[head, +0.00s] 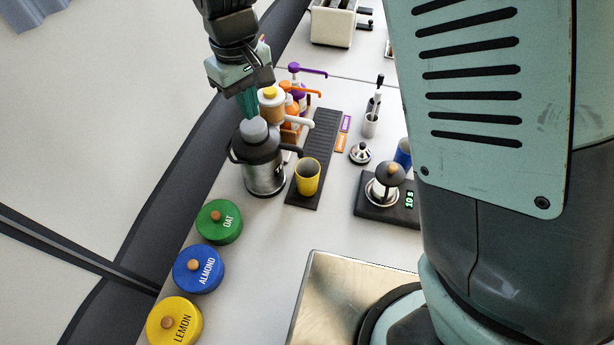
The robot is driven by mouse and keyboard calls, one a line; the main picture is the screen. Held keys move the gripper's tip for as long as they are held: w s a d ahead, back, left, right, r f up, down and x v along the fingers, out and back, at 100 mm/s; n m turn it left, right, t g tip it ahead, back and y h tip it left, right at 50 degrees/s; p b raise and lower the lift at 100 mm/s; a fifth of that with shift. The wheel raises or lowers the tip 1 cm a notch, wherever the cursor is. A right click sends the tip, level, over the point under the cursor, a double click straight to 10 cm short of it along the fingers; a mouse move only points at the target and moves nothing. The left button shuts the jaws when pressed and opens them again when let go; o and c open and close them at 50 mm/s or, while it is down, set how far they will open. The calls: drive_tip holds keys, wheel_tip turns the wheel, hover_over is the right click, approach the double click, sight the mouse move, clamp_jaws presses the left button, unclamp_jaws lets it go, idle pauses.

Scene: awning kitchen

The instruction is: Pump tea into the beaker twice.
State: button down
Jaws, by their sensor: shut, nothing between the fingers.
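The tea pump flask (264,172) is a silver pot with a black top, a spout to the right and a grey round push button (254,131). It stands upright on the counter. My gripper (248,112) is shut and empty, with its fingertips just above the button; I cannot tell whether they touch it. The yellow beaker (307,176) stands upright on the black drip mat (300,201), to the right of the flask and near its spout.
Pump bottles with orange and purple heads (299,90) and a white-spouted jar (271,104) stand behind the flask. Green (219,233), blue (211,272) and yellow (187,325) lidded tins line the front left. A scale (368,209) with a pot (381,192) is to the right.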

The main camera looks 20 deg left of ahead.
drive_tip(key=shift+r, duration=2.6)
drive_tip(key=d+r+m+t, duration=0.1)
drive_tip(key=d+r+m, duration=0.1)
drive_tip(key=d+r, duration=0.5)
drive_tip(key=d+r+m+t, duration=0.1)
drive_tip(key=d+r+m, duration=0.3)
drive_tip(key=d, duration=0.5)
drive_tip(key=s+d+r+m+t, duration=0.1)
drive_tip(key=s+d+r+m, duration=0.1)
drive_tip(key=s+d, duration=0.3)
drive_tip(key=s+d+r+m+t, duration=0.2)
drive_tip(key=s+d, duration=0.4)
drive_tip(key=d, duration=0.5)
drive_tip(key=shift+s+d+r+m+t, duration=0.25)
drive_tip(key=shift+r+m, duration=0.25)
drive_tip(key=shift+m, duration=0.3)
